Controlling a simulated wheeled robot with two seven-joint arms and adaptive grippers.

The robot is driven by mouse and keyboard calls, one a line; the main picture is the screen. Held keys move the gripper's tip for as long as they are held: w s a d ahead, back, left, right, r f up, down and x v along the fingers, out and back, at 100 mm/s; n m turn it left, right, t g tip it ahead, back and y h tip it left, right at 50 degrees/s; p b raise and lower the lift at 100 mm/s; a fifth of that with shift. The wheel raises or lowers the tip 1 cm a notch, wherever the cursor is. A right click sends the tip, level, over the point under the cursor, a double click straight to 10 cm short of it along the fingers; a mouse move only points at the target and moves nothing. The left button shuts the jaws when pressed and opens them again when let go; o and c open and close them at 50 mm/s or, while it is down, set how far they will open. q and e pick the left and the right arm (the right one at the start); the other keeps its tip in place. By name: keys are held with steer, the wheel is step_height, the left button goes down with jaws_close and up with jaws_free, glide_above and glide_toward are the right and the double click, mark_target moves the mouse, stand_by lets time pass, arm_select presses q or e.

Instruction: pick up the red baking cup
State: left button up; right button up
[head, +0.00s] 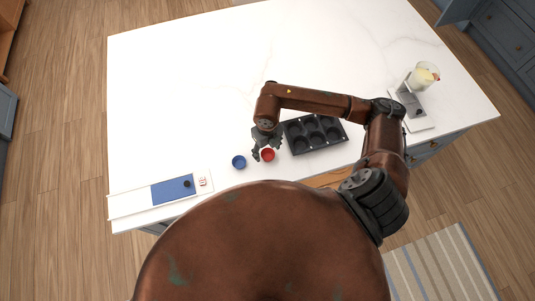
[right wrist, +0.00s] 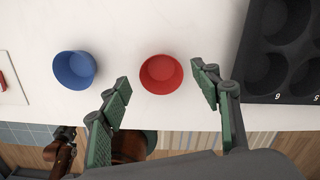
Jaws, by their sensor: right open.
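The red baking cup (head: 268,155) stands upright on the white counter near its front edge, between a blue cup and a dark muffin tin. In the right wrist view the red cup (right wrist: 161,73) lies ahead of and between the two green-padded fingers. My right gripper (head: 262,154) is open and empty beside the cup; in the right wrist view its fingertips (right wrist: 160,78) are spread to either side of the cup. I cannot see contact. The gripper partly overlaps the cup's left side in the head view. My left gripper is not in view.
The blue cup (head: 239,162) stands just left of the red one. The muffin tin (head: 334,143) is close on the right. A white board with a blue panel (head: 160,191) lies far left. A scale with a jug (head: 425,76) stands at right. The counter behind is clear.

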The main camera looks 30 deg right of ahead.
mark_target(268, 156)
steer(key=shift+f, duration=0.65)
steer(key=shift+s+f, duration=0.1)
steer(key=shift+f, duration=0.2)
steer(key=shift+d+f, duration=0.1)
steer(key=shift+f, duration=0.1)
steer(key=c, duration=0.8)
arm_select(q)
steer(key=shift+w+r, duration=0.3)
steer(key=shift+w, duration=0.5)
arm_select(e)
steer(key=shift+c, duration=1.1)
steer(key=shift+r, duration=0.1)
